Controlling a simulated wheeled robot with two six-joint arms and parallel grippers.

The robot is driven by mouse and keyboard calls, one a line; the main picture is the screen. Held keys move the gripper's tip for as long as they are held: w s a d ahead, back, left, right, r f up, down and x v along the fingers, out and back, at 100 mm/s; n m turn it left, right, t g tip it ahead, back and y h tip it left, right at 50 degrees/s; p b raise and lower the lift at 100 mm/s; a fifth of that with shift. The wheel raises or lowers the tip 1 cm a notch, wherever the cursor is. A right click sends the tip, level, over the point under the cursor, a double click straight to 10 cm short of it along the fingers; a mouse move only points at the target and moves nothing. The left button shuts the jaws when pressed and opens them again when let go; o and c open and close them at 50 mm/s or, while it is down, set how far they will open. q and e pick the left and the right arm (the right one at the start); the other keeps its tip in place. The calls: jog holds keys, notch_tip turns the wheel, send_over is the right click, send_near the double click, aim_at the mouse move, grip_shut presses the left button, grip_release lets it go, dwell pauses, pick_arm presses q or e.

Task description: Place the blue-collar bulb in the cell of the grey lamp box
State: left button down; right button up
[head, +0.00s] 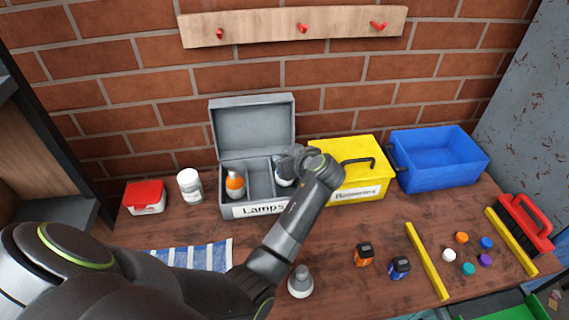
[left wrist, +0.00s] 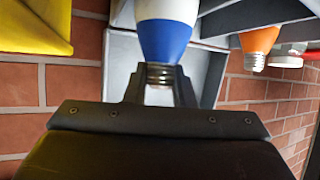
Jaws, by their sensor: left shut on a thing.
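The grey lamp box (head: 222,207), labelled "Lamps", stands open at the back of the table, its lid raised. An orange-collar bulb (head: 235,184) stands in its left cell; its orange collar also shows in the left wrist view (left wrist: 259,40). My left gripper (head: 291,161) is over the right-hand cell and shut on the blue-collar bulb (head: 284,180). In the left wrist view the fingers are at the metal base of the blue-collar bulb (left wrist: 165,42). My arm partly hides this cell, so I cannot tell whether the bulb touches its floor. My right gripper is out of view.
A yellow "Batteries" box (head: 340,183) stands close right of the lamp box, then a blue bin (head: 440,170). A grey-collar bulb (head: 300,283), two small batteries (head: 364,254) and several coloured caps (head: 468,268) are on the table. A white jar (head: 190,187) stands left.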

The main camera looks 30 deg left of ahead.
pick_arm(q)
notch_tip(320, 180, down, 2)
jog(key=shift+f, duration=0.3)
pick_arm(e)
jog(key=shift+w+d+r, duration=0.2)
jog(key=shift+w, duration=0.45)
pick_arm(q)
jog(key=shift+f, duration=0.1)
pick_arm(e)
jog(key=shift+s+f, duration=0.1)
pick_arm(q)
jog(key=c, duration=1.7)
grip_release()
jog(key=shift+f, duration=0.1)
jog(key=o, duration=0.5)
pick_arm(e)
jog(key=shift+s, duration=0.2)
